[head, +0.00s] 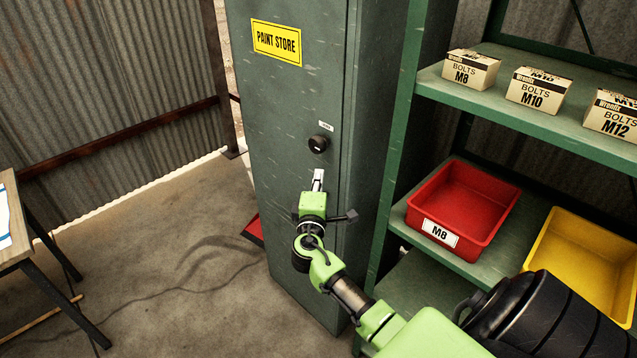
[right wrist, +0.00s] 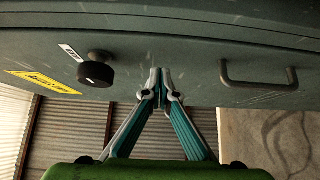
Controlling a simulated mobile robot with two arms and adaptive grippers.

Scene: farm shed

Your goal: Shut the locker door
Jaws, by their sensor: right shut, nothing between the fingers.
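The grey-green locker door (head: 285,95) carries a yellow PAINT STORE label and a black round knob (head: 318,144). It stands about flush with the locker body (head: 375,120); whether a thin gap remains at its right edge I cannot tell. My right gripper (head: 318,178) is shut and empty, its fingertips at the door face just below the knob. In the right wrist view the fingertips (right wrist: 161,75) lie between the knob (right wrist: 96,70) and a bar handle (right wrist: 258,84), touching or nearly touching the door. My left gripper is not in view.
A green shelf rack (head: 545,125) with boxes of bolts, a red bin (head: 470,195) and a yellow bin (head: 585,262) stands close on the right. A table (head: 20,245) is at the left edge.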

